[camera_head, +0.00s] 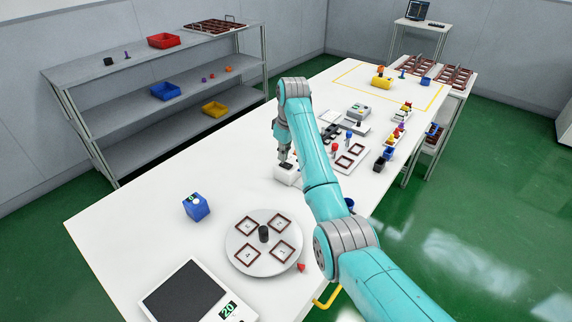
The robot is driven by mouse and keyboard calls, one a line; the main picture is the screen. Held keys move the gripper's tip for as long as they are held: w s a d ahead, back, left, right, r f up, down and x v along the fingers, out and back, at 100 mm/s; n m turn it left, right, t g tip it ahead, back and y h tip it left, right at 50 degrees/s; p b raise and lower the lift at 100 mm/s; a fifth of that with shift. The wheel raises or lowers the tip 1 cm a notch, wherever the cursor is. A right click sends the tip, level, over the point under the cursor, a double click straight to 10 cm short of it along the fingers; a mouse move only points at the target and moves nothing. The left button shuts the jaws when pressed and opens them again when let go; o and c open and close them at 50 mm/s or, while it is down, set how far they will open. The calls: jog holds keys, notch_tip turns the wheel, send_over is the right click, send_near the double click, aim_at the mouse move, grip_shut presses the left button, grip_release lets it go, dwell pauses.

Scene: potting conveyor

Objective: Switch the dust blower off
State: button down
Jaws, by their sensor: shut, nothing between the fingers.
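My gripper (286,163) hangs pointing down from the teal arm at the middle of the table. It is shut and empty. Its tips are at the top of a small white box (286,176) with a dark part on top, perhaps a switch. I cannot tell whether the tips touch it or which way the dark part is set. No thing here is clearly marked as the dust blower.
A round plate (235,262) with several square frames and a scale (186,296) reading 20 lie in front. Trays, small parts and a grey device (360,110) lie behind and right of my arm. A shelf (130,83) stands at left.

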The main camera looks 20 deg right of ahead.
jog(key=shift+r, duration=2.8)
jog(key=shift+w, duration=0.1)
